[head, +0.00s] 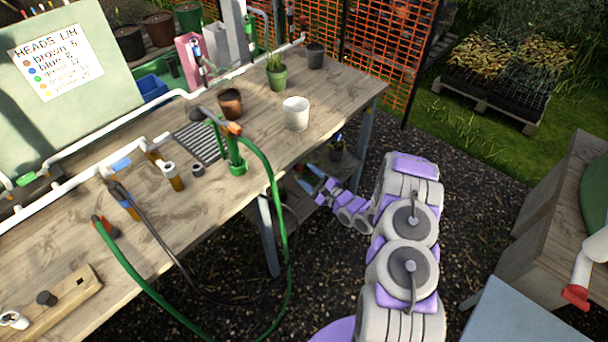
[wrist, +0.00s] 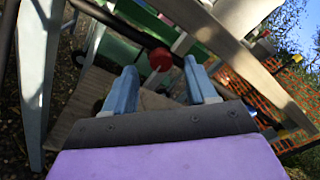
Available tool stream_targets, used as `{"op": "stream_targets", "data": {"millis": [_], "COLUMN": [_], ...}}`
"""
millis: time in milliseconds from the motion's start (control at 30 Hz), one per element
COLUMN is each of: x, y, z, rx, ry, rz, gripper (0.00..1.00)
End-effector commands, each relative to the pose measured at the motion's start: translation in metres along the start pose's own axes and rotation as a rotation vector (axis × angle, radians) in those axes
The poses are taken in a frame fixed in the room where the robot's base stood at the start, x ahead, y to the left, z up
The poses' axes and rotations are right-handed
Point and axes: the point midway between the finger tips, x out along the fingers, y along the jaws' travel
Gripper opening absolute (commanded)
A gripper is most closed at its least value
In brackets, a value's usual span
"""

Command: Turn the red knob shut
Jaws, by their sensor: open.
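In the wrist view a red knob (wrist: 160,59) sits on a dark pipe, between the tips of my two blue fingers in the picture. My gripper (wrist: 162,68) is open, one finger on each side of the knob. I cannot tell whether either finger touches it. In the head view my gripper (head: 311,179) is low, under the front edge of the bench, close to the lower shelf. The red knob cannot be made out in the head view.
The wooden bench (head: 330,100) overhangs my gripper, with a grey leg (head: 268,237) to its left. A green hose (head: 279,215) hangs from the bench near that leg. A dark pipe (wrist: 130,33) crosses the wrist view. Gravel ground lies open right of the bench.

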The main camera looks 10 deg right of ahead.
Motion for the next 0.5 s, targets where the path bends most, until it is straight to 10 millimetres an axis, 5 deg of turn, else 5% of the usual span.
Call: {"op": "stream_targets", "data": {"millis": [200, 500], "x": [0.022, 0.026], "y": [0.0, -0.001], "z": [0.0, 0.0], "rx": [-0.001, 0.0], "ry": [-0.001, 0.0], "rz": [-0.001, -0.002], "gripper": [0.57, 0.57]}}
